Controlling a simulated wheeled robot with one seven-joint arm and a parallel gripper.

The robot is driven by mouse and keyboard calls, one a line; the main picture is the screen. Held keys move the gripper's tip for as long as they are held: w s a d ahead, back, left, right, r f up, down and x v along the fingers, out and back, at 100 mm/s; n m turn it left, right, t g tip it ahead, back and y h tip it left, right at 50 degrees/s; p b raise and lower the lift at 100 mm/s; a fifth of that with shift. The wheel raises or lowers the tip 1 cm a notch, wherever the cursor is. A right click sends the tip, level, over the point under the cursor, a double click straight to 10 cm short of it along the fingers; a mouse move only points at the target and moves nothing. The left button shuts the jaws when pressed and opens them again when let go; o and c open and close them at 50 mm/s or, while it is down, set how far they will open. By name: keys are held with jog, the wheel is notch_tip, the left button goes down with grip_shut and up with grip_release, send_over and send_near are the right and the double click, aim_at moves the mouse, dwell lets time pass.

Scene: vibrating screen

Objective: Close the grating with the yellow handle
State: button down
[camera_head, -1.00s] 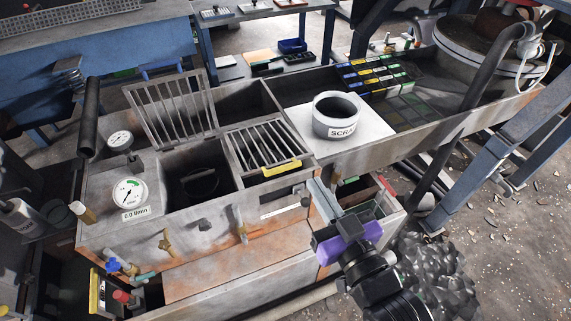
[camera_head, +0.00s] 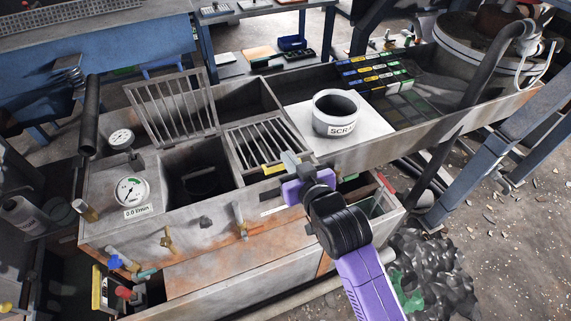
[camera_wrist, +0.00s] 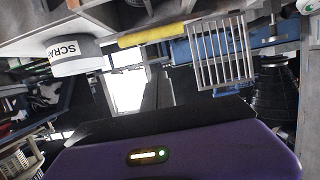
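The grating with the yellow handle (camera_head: 262,138) lies over the right-hand compartment of the metal trough. I cannot tell whether it sits fully flush. Its yellow handle (camera_head: 272,169) is at the front edge, partly covered by my gripper; the handle also crosses the upper part of the wrist view (camera_wrist: 150,37). My gripper (camera_head: 289,160) is at the right end of the handle; contact is unclear. Its fingers (camera_wrist: 157,90) look together in the wrist view, with nothing visible between them.
A second grating (camera_head: 172,106) stands raised behind the open left compartment (camera_head: 197,172). A SCRAP container (camera_head: 336,115) stands on a pale plate right of the gratings. Gauges (camera_head: 131,191) and valve levers (camera_head: 240,220) line the left and front of the trough.

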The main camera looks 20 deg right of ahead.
jog(key=f, duration=0.1)
jog(key=w+f, duration=0.1)
jog(key=f, duration=0.1)
jog(key=w+f, duration=0.1)
jog(key=shift+w+f, duration=0.1)
jog(key=shift+f, duration=0.25)
